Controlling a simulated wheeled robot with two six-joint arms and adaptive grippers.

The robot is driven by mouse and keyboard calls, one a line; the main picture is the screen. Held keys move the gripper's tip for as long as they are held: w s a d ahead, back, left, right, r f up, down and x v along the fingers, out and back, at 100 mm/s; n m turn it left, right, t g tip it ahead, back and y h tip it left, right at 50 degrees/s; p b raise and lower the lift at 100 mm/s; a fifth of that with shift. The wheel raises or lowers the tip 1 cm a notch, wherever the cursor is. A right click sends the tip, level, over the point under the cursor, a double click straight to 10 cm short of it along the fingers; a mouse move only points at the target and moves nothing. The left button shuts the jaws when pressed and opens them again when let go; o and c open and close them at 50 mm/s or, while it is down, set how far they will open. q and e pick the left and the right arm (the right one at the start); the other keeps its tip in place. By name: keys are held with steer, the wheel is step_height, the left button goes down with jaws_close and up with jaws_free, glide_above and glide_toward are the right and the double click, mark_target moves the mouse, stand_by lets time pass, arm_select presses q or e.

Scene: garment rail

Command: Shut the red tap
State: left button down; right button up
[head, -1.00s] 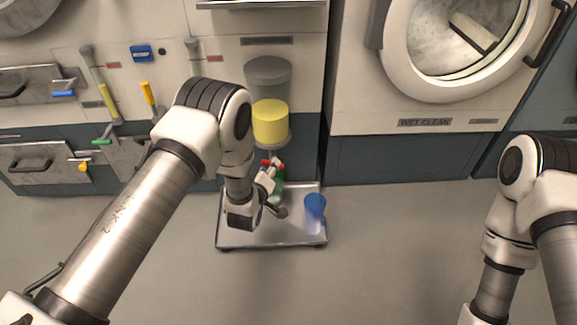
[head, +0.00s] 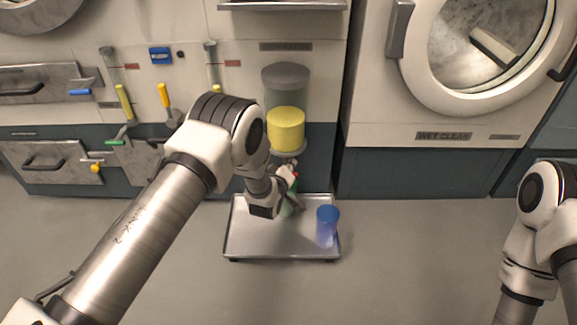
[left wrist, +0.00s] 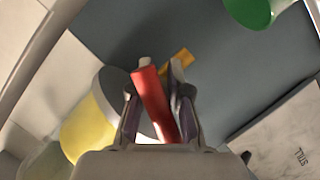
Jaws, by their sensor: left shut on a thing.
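The red tap's lever (left wrist: 153,103) stands between the fingers of my left gripper (left wrist: 158,108) in the left wrist view, and the gripper is shut on it. In the head view my left gripper (head: 290,172) is just below a clear tank with yellow contents (head: 285,130), and only a bit of red shows there. The tank's yellow part also shows in the left wrist view (left wrist: 88,130). My right gripper is outside the picture.
A metal tray (head: 240,235) lies under the tank with a blue cup (head: 327,228) upright on its right side. A washer with a round door (head: 420,60) stands to the right. The floor in front is clear.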

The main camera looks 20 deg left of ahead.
arm_select(q)
steer(key=shift+r+n+h+p, duration=0.2)
steer(key=shift+n+h+p, duration=0.15)
steer(key=shift+p, duration=0.2)
steer(key=n+t+p, duration=0.1)
steer(key=n, duration=0.2)
steer(key=shift+d+t+h, duration=0.1)
steer(key=shift+t+h, duration=0.2)
steer(key=shift+h, duration=0.05)
steer(key=c, duration=1.1)
jaws_free()
